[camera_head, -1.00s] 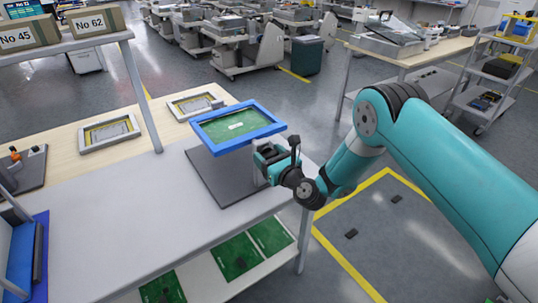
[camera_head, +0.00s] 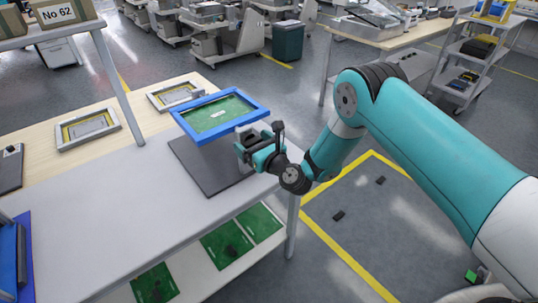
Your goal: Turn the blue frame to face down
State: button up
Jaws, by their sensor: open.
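The blue frame (camera_head: 176,112) holds a green board (camera_head: 222,112) with a small white label, which faces up. The frame is roughly level and appears raised above a dark grey mat (camera_head: 186,160) on the grey table. What supports it underneath is hidden. My gripper (camera_head: 247,140) is open at the frame's front right edge. It overlaps that edge in the picture, and I cannot tell whether it touches the frame. The fingertips are small and partly hidden by the gripper body.
Two pale frames, one nearer (camera_head: 62,137) and one farther (camera_head: 157,106), lie on the wooden table behind. A shelf post (camera_head: 119,88) stands at the left. Green boards (camera_head: 226,245) lie on the lower shelf.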

jog(key=b+v, duration=1.7)
jog(key=b, duration=0.9)
jog(key=shift+s+d, duration=0.1)
